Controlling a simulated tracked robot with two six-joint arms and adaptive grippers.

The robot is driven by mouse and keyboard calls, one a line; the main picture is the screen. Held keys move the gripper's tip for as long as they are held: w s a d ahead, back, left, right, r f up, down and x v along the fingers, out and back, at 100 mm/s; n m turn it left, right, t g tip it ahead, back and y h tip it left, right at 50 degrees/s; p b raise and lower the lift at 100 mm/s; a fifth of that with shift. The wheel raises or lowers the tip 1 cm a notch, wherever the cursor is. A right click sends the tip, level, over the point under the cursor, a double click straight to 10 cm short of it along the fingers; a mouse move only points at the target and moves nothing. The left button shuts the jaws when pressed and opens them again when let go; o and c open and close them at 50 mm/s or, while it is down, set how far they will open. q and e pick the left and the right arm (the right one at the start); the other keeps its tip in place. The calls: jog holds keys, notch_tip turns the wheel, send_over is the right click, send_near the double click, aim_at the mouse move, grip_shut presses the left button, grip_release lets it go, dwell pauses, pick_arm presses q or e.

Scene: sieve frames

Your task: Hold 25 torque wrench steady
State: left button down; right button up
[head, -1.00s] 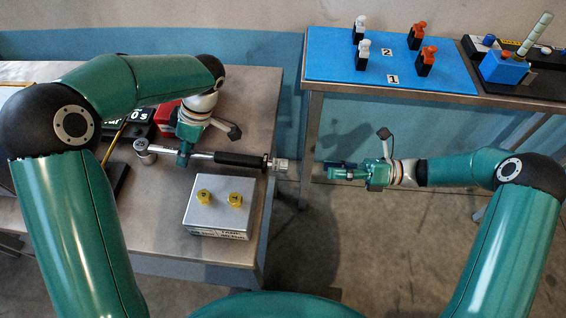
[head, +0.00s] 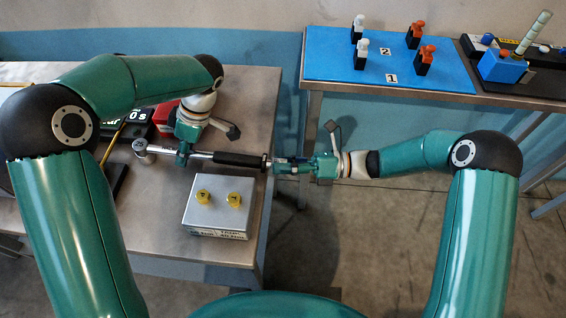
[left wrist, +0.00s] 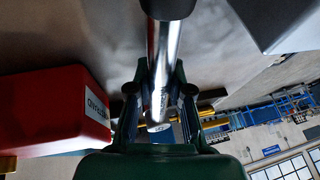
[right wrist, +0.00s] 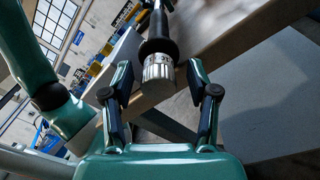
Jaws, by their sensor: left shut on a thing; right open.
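The torque wrench (head: 237,159) lies crosswise in the head view, its round head at the left and its black grip to the right. My left gripper (head: 184,154) is shut on its silver shaft near the head; the shaft also shows between the fingers in the left wrist view (left wrist: 161,75). My right gripper (head: 283,166) is open at the handle end. In the right wrist view its fingers (right wrist: 162,100) stand on either side of the silver knurled end knob (right wrist: 158,70), apart from it. The knob is mostly hidden in the head view.
A grey box with two yellow knobs (head: 213,216) sits on the metal table just in front of the wrench. A red box (left wrist: 45,112) is beside my left gripper. A blue-topped table (head: 340,72) with several small black, white and orange items stands at the back right.

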grip_shut()
dwell(0.3)
